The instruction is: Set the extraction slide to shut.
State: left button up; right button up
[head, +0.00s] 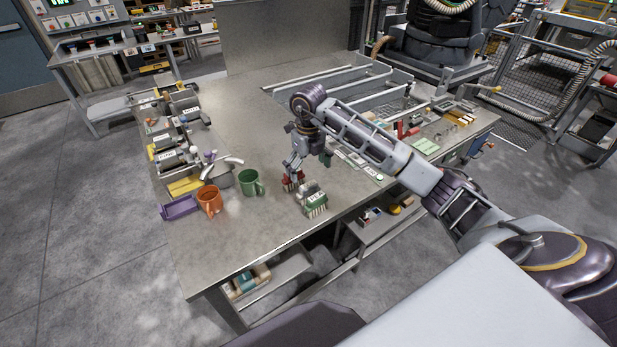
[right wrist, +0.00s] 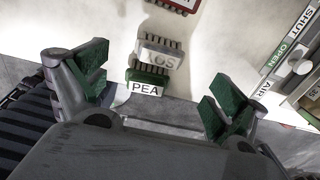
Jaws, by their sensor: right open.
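In the right wrist view, a labelled slide panel (right wrist: 291,55) lies at the right edge with the words SHUT, OPEN and AIR. A round pale knob (right wrist: 301,66) sits beside the green OPEN label, away from the SHUT label. The panel is cut off by the frame. My right gripper (right wrist: 158,85) is open and empty, with its green-padded fingers spread to the left of the panel. In the head view my right gripper (head: 306,166) hangs low over the table, fingers down. My left gripper is not in view.
A green mug (head: 251,183) and an orange mug (head: 209,200) stand left. The table (head: 225,245) is clear in front.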

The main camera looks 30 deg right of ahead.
aim_at(353, 156)
jog(key=z, duration=1.35)
